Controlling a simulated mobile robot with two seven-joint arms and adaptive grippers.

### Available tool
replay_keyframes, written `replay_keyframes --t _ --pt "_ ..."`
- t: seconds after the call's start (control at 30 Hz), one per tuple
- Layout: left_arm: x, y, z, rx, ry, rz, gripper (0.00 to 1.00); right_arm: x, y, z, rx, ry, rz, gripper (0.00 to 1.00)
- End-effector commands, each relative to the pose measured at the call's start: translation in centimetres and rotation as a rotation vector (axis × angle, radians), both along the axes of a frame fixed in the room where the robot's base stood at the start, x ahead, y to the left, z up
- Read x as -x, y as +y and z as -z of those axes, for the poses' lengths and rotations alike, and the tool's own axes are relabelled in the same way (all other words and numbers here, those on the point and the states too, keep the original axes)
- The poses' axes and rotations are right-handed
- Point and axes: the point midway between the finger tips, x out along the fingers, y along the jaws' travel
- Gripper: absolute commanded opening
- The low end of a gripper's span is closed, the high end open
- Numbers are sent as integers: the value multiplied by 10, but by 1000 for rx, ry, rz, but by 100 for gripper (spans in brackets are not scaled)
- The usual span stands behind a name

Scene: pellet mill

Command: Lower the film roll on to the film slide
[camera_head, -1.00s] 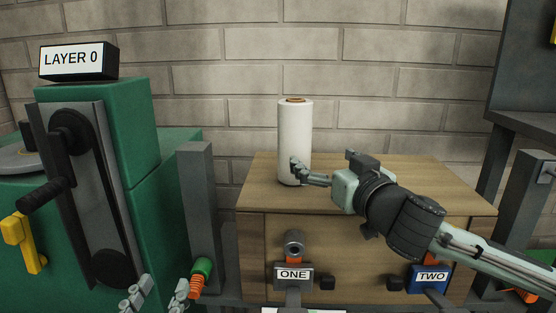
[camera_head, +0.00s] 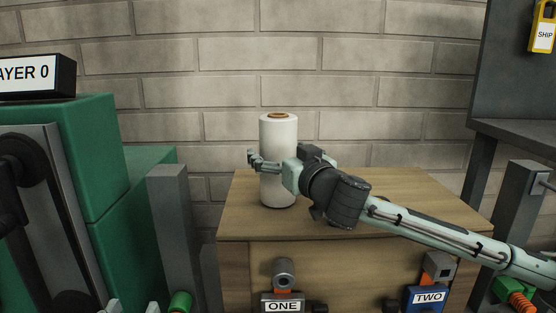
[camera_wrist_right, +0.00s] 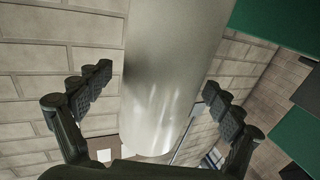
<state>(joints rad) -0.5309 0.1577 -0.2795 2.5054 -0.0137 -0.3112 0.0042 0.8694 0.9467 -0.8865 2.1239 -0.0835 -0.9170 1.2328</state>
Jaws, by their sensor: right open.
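The film roll (camera_head: 279,140) is a white upright cylinder with a brown core, standing on the wooden cabinet top. My right gripper (camera_head: 264,163) reaches across the roll at mid-height. In the right wrist view the roll (camera_wrist_right: 165,80) lies between the spread fingers of my right gripper (camera_wrist_right: 157,82), with gaps on both sides. The right gripper is open. Only the fingertips of my left gripper (camera_head: 131,306) show at the bottom edge, apart, with nothing seen between them. I cannot pick out the film slide for certain.
The wooden cabinet (camera_head: 400,200) has a ONE label (camera_head: 283,306) and a TWO label (camera_head: 430,297) in front. A green machine (camera_head: 90,150) and grey post (camera_head: 172,220) stand left. A dark shelf frame (camera_head: 520,135) stands right. A brick wall is behind.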

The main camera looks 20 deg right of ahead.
Motion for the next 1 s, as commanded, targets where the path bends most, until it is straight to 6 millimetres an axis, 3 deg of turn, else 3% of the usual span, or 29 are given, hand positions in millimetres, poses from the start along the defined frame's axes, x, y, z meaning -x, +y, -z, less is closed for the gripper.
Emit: replay_keyframes --t 0.27,0.9,1.0 --pt "0 0 1 -2 4 -1 40 -3 0 0 1 0 0 91" --pt "0 0 0 -1 1 0 40 -3 0 0 0 0 0 12" --pt "0 0 0 -1 1 0 40 -3 0 -3 0 -7 0 8"
